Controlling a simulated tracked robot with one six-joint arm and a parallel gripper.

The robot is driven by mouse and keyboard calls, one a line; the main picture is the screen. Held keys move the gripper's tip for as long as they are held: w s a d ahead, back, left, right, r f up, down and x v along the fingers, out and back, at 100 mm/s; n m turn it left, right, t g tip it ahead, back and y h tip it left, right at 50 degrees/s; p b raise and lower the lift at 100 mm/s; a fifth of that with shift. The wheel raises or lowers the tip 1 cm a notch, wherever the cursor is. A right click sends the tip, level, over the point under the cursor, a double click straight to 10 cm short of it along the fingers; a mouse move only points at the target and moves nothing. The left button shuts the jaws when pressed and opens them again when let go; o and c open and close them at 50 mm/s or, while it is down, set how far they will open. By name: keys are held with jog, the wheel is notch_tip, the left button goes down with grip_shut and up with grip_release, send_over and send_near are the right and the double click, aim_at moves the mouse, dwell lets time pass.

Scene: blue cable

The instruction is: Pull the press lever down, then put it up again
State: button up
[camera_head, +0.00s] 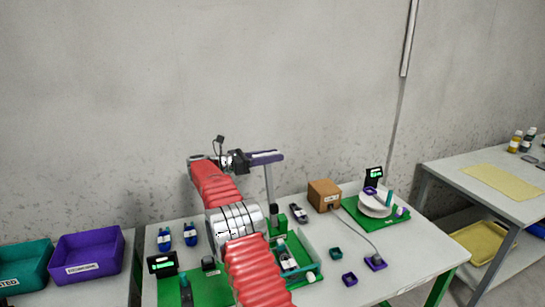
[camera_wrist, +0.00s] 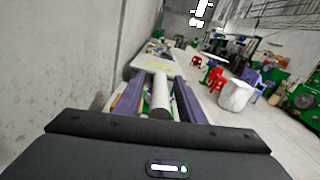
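The press (camera_head: 279,222) is a green block on the table, partly hidden behind my red arm. A thin grey lever (camera_head: 269,185) rises almost upright from it, and its top meets my gripper (camera_head: 265,157). My gripper's purple fingers point right in the head view. In the wrist view, the fingers (camera_wrist: 158,98) stand apart, with the grey lever's rounded bar (camera_wrist: 160,92) between them. Gaps show on both sides of the bar, so the fingers do not look closed on it.
On the table are a green tray (camera_head: 312,263), a brown box (camera_head: 324,195), a green board (camera_head: 376,219) with a white reel, blue bottles (camera_head: 164,240) and small purple cups (camera_head: 349,279). Purple (camera_head: 88,256) and teal bins stand left. The wall is behind; space above the table is free.

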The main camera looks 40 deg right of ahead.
jog(key=shift+c, duration=0.4)
grip_shut()
jog(key=shift+s+d+r, duration=0.1)
jog(key=shift+d, duration=0.15)
jog(key=shift+a, duration=0.15)
